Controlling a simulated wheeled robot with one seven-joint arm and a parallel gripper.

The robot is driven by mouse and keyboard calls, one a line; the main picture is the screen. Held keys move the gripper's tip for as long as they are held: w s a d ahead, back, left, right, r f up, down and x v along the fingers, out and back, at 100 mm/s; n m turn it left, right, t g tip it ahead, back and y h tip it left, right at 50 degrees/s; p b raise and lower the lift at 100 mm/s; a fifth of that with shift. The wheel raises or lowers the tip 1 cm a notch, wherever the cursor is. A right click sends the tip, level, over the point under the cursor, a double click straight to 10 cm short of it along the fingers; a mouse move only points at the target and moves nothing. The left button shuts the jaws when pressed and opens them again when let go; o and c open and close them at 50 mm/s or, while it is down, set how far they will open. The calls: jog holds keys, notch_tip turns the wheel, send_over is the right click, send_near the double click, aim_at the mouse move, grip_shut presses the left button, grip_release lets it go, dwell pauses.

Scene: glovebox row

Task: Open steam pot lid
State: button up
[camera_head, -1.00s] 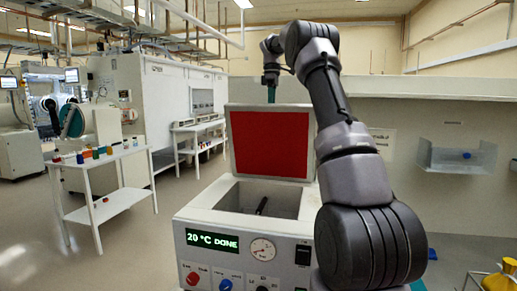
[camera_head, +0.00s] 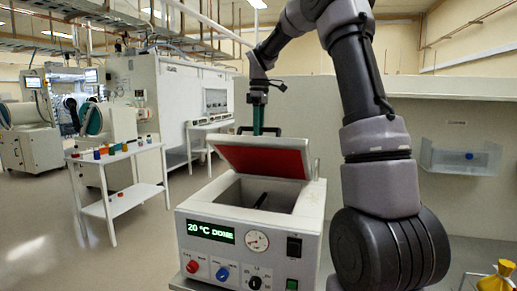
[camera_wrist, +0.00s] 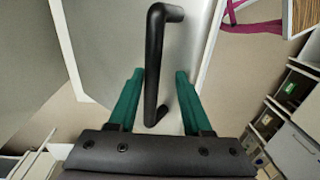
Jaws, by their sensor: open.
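The steam pot (camera_head: 250,225) is a white box with a dark-looking open chamber, its front display reading "20 °C DONE". Its lid (camera_head: 265,158), red on the underside, is partly open and tilts forward over the chamber. A black bar handle (camera_wrist: 153,65) stands on the lid's pale outer face (camera_wrist: 115,50) in the wrist view. My gripper (camera_wrist: 158,72) is open, its green fingers on either side of the handle. In the head view my gripper (camera_head: 258,120) is behind and above the lid, its fingertips partly hidden by it.
A white side table (camera_head: 115,153) with small coloured items stands at the left. A dark bar (camera_head: 260,200) shows inside the chamber.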

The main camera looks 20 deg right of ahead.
aim_at(254, 138)
jog(key=s+a+f, duration=0.1)
jog(key=f, duration=0.1)
jog(key=s+a+f, duration=0.1)
jog(key=s, duration=0.1)
jog(key=s+a+f, duration=0.1)
jog(key=f, duration=0.1)
jog(key=shift+s+f, duration=0.25)
jog(key=shift+f, duration=0.05)
